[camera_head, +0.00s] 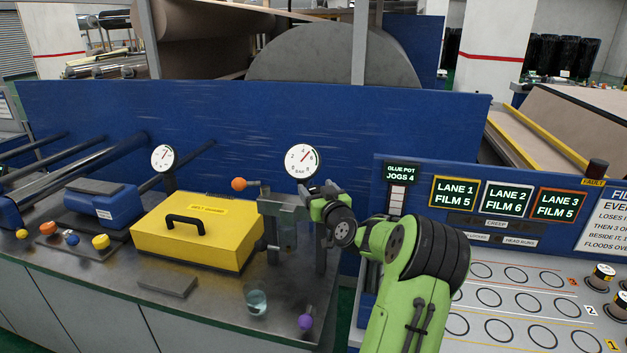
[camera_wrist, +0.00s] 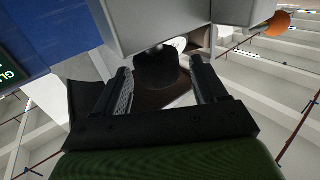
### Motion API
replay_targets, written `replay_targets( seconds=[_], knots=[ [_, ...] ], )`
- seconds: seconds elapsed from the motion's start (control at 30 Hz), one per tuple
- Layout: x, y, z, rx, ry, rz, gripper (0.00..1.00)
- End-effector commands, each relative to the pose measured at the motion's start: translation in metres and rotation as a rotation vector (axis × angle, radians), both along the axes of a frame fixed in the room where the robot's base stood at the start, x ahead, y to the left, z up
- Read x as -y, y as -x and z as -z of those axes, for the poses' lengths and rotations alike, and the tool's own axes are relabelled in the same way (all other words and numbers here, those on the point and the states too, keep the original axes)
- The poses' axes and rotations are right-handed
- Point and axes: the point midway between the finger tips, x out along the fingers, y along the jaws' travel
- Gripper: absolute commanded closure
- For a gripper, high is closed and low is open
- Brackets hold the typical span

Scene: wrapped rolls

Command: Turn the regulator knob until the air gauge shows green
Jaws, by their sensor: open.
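The air gauge (camera_head: 302,161) is a round white dial marked BAR, with a green arc on its right side. Its red needle points to the upper right; I cannot tell whether it lies within the green. The grey regulator block (camera_head: 285,203) is below the gauge and also shows at the top of the wrist view (camera_wrist: 150,22). A dark round regulator knob (camera_wrist: 157,72) protrudes from the block. My gripper (camera_wrist: 160,75) is open, its two fingers on either side of the knob with visible gaps. In the head view, my gripper (camera_head: 318,197) is at the block's right side.
A yellow box (camera_head: 195,255) with a black handle stands left of the regulator. A lever with an orange ball (camera_head: 238,184) protrudes left of the block. A glass (camera_head: 255,299) and purple knob (camera_head: 305,321) are near the bench front. A second gauge (camera_head: 163,158) is farther left.

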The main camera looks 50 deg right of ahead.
Motion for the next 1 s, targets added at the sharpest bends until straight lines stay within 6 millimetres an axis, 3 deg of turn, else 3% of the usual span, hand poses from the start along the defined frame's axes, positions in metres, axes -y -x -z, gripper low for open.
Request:
replay_targets(
  seconds=[0.2, 0.47, 0.8, 1.0],
  knots=[
    [0.015, -0.023, 0.0, 0.0, -0.001, 0.0, 0.29],
    [0.016, -0.025, 0.001, -0.001, -0.001, 0.001, 0.29],
    [0.016, -0.024, 0.001, -0.001, -0.001, 0.0, 0.8],
    [0.015, -0.025, 0.0, -0.001, 0.0, 0.013, 0.8]
  ],
)
